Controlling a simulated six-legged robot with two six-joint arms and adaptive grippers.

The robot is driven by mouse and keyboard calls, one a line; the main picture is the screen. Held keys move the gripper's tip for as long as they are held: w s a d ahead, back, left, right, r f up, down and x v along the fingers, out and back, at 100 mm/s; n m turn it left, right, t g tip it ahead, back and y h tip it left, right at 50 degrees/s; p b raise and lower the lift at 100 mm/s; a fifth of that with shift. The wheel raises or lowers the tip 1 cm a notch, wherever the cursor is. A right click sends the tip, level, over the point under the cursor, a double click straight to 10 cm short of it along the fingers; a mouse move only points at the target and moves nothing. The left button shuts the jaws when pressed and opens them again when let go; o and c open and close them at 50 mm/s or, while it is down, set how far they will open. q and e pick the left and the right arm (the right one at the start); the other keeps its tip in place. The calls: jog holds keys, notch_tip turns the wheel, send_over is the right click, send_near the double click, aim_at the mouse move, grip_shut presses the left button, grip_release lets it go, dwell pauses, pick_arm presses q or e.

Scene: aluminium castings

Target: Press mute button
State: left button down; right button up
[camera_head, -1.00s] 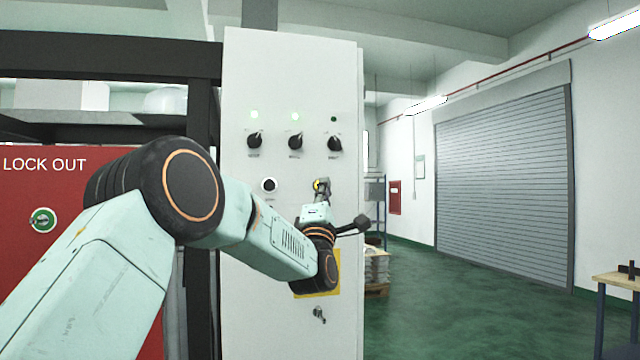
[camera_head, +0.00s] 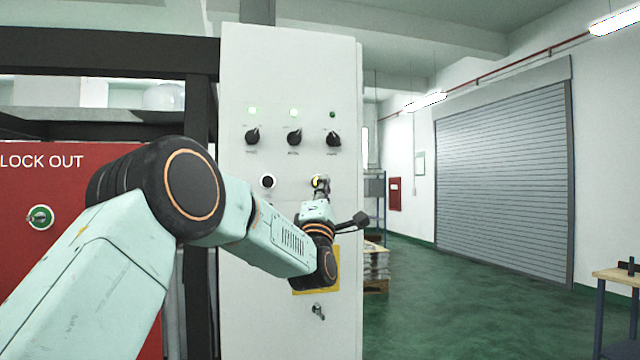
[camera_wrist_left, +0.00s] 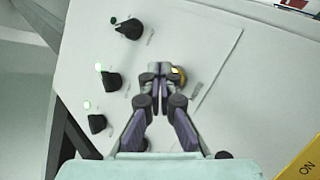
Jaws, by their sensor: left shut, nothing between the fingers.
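A small yellow button (camera_head: 316,181) is on the white cabinet's front panel, below the right knob. It also shows in the left wrist view (camera_wrist_left: 179,75), just right of the fingertips and partly hidden by them. No label reading "mute" is legible. My left gripper (camera_head: 322,186) is shut and empty, its tips at the yellow button's edge. In the left wrist view the closed fingers (camera_wrist_left: 160,70) point at the panel. I cannot tell whether they touch the button. A black round button (camera_head: 268,181) sits to its left. My right gripper is not in view.
Three black knobs (camera_head: 293,137) with indicator lamps sit above the buttons on the white cabinet (camera_head: 240,230). A yellow plate (camera_head: 333,285) and a key switch (camera_head: 318,311) are below. A red lockout panel (camera_head: 90,190) is at the left.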

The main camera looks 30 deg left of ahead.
pick_arm(q)
jog(key=shift+s+r, duration=0.1)
jog(key=shift+s, duration=0.1)
jog(key=shift+w, duration=0.1)
jog(key=shift+w+a, duration=0.3)
jog(key=shift+a, duration=0.1)
jog(key=shift+w+a, duration=0.25)
dwell(1.1)
jog(key=shift+b, duration=0.4)
jog(key=shift+s+d+b, duration=0.6)
jog(key=shift+d+b, duration=0.05)
